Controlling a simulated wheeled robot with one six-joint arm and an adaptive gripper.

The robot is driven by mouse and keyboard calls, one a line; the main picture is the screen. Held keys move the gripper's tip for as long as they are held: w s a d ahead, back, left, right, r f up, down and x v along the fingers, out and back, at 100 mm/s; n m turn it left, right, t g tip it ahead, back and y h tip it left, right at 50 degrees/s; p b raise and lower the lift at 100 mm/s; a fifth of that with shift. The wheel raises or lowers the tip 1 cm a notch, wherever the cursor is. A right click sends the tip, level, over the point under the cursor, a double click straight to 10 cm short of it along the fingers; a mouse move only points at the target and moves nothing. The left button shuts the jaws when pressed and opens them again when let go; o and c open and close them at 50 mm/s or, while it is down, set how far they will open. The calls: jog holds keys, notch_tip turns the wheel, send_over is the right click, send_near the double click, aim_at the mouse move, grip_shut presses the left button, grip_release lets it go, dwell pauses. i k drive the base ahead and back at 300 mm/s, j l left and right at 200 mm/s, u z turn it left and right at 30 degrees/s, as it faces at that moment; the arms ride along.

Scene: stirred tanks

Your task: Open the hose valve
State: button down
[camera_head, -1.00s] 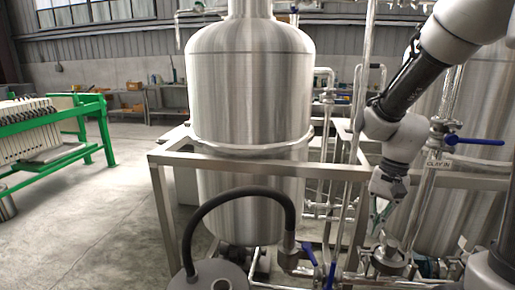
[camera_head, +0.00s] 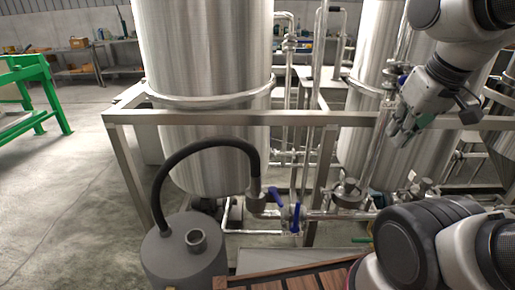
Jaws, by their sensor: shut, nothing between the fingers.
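A black hose (camera_head: 205,148) arches from a grey drum (camera_head: 178,262) to a pipe fitting at the foot of the left steel tank (camera_head: 205,60). Beside the hose's end are two blue valve handles: one slanting (camera_head: 278,197) and one closer to upright (camera_head: 297,215). The slanting one is nearer the hose; I cannot tell for certain which is the hose valve's. My gripper (camera_head: 399,137) is shut and empty. It hangs in front of the right tank (camera_head: 368,140), above and to the right of both handles, touching neither.
A steel frame rail (camera_head: 215,117) runs across in front of the tanks. Pipework with a round fitting (camera_head: 347,192) lies below my gripper. A wooden slatted surface (camera_head: 300,280) is at the bottom. Open concrete floor (camera_head: 70,200) lies on the left.

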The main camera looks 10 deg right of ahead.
aim_at(295, 227)
jog(key=k+l+u, duration=0.1)
jog(key=l, duration=0.25)
jog(key=k+l+u, duration=0.1)
jog(key=l, duration=0.3)
jog(key=k+l+u, duration=0.1)
jog(key=l, duration=0.25)
jog(key=k+l+u, duration=0.1)
jog(key=l, duration=0.2)
jog(key=k, duration=0.05)
